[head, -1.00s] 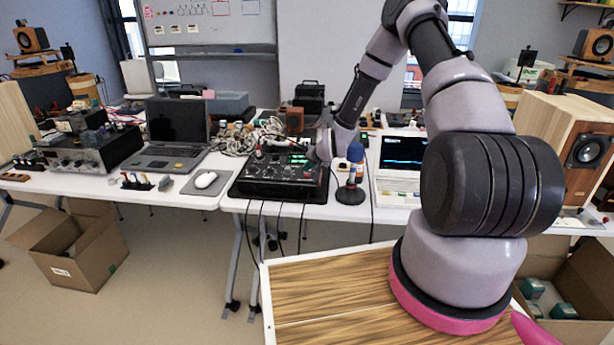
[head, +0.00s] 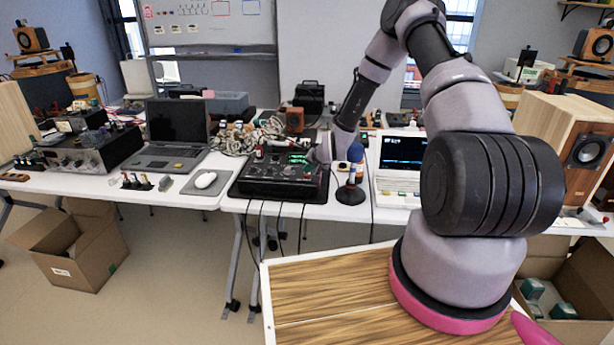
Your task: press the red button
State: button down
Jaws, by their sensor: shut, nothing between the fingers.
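A black control box (head: 262,187) with knobs and green-lit parts lies on the white table, left of the middle in the head view. A small red-topped piece (head: 259,152) stands at its back left. I cannot tell whether it is the red button, and no other red button shows clearly on the box. My gripper (head: 317,161) is shut and empty, over or beside the right back part of the box. It is small in the picture, and I cannot tell whether its tips touch the box.
A blue-topped microphone (head: 354,170) on a round black stand is close to the right of my gripper. A white instrument with a lit screen (head: 402,155) stands farther right. A laptop (head: 176,130) and a mouse (head: 206,180) are to the left. Tangled cables (head: 236,141) lie behind.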

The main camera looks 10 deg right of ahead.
jog(key=shift+f, duration=0.5)
dwell(0.5)
jog(key=shift+r, duration=1)
jog(key=shift+r, duration=3)
